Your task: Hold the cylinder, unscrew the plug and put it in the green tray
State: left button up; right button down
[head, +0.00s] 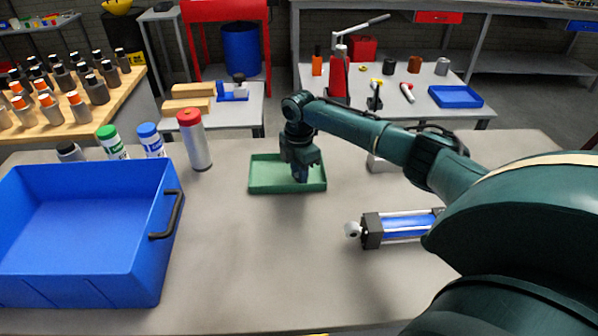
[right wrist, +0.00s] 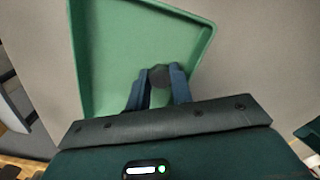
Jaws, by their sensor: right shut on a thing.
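The green tray (head: 262,184) lies on the grey workbench, and it fills much of the right wrist view (right wrist: 112,50). My right gripper (head: 303,174) reaches down over the tray's right half. In the right wrist view its blue fingers (right wrist: 158,82) are shut on a small dark round plug (right wrist: 159,74). I cannot tell whether the plug touches the tray floor. My left gripper is not in view.
A large blue bin (head: 75,235) with a dark handle stands at the left. A red-capped can (head: 194,140) and other bottles stand behind it. A small metallic block (head: 380,163) sits partly behind my right arm. The bench front centre is clear.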

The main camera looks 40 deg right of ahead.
jog(key=shift+f, duration=0.1)
jog(key=shift+f, duration=0.1)
jog(key=c, duration=1.5)
grip_release()
notch_tip(320, 180, up, 12)
jog(key=shift+r, duration=0.15)
